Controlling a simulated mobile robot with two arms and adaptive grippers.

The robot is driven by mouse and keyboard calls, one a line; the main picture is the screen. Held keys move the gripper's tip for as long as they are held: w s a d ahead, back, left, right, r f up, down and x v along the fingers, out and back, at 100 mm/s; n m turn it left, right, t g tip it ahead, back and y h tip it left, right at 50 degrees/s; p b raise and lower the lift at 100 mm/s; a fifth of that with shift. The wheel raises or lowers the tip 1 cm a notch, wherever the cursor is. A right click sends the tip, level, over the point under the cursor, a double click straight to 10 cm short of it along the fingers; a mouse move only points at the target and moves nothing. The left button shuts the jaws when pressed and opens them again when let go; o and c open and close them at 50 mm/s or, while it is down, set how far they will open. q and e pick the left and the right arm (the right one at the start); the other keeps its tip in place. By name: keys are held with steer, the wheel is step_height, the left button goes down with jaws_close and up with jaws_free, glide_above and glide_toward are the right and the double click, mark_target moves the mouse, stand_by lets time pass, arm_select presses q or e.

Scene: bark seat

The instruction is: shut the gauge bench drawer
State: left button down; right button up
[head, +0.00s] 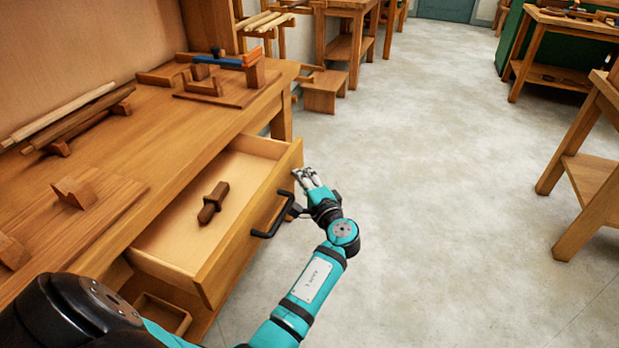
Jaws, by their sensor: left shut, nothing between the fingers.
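The gauge bench drawer (225,265) is pulled well out from under the bench top (180,140). Its front carries a black bar handle (274,218). A small brown wooden piece (212,203) lies inside the drawer. My left gripper (304,174) is shut and empty, at the far end of the drawer front, just beyond the handle. The fingertips look very close to the front panel; I cannot tell whether they touch it. My right gripper is not in view.
Wooden gauge blocks and a blue-topped piece (216,59) stand on the bench, with long rods (65,118) at the back. A low stool (325,92) stands beyond. Another bench (590,185) is at the right. The floor (430,200) between is clear.

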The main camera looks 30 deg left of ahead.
mark_target(239, 170)
arm_select(q)
steer(key=a, duration=0.2)
steer(key=s+a, duration=0.1)
steer(key=a, duration=0.2)
steer(key=s+a, duration=0.1)
steer(key=a, duration=0.2)
steer(key=shift+a+p, duration=0.1)
steer(key=shift+p, duration=0.25)
steer(key=a, duration=0.3)
steer(key=s+a, duration=0.1)
steer(key=a, duration=0.2)
steer(key=s+a, duration=0.1)
steer(key=a, duration=0.2)
steer(key=shift+s, duration=0.1)
steer(key=shift+s+a, duration=0.1)
steer(key=shift+a, duration=0.4)
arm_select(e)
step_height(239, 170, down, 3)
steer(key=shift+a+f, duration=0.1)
arm_select(q)
steer(key=shift+a, duration=0.15)
